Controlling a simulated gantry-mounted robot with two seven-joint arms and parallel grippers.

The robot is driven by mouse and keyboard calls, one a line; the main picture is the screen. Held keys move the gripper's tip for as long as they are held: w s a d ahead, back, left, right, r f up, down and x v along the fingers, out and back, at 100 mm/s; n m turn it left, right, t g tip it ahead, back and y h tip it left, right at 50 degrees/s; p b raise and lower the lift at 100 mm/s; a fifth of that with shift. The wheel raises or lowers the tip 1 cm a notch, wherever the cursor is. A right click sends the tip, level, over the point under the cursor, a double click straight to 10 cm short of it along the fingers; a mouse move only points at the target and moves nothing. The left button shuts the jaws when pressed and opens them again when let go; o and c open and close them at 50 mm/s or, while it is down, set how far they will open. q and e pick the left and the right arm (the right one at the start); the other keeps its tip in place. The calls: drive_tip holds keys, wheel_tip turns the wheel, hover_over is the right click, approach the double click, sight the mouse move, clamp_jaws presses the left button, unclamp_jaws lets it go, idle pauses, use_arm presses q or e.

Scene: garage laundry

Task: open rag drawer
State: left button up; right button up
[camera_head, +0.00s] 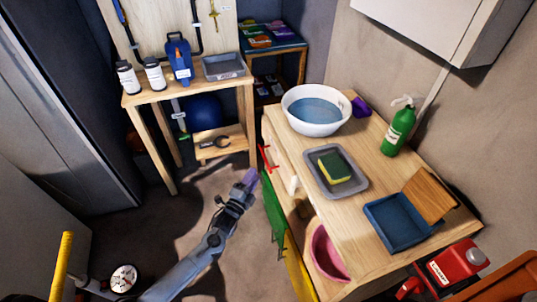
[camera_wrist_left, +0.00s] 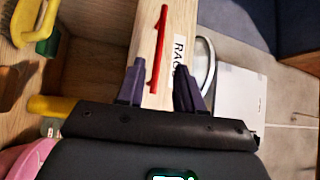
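The rag drawer (camera_head: 275,153) is in the left side of the wooden workbench, below the white basin, and looks closed. Its red bar handle (camera_head: 266,158) is on the front. In the left wrist view the handle (camera_wrist_left: 158,45) runs along the pale wooden drawer front, beside a partly hidden label starting "RAG" (camera_wrist_left: 180,55). My left gripper (camera_head: 249,180) is just short of the handle in the head view. In the left wrist view its two dark fingers (camera_wrist_left: 160,88) are apart and empty, with the handle's near end between their tips. My right gripper is not in view.
On the workbench (camera_head: 315,205) are a basin (camera_head: 316,110), a tray with a sponge (camera_head: 334,167), a green spray bottle (camera_head: 399,130) and a blue bin (camera_head: 396,222).

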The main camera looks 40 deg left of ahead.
sight(265, 157)
use_arm(q)
drive_tip(key=shift+b+x, duration=1.75)
drive_tip(key=shift+x, duration=3.05)
clamp_jaws()
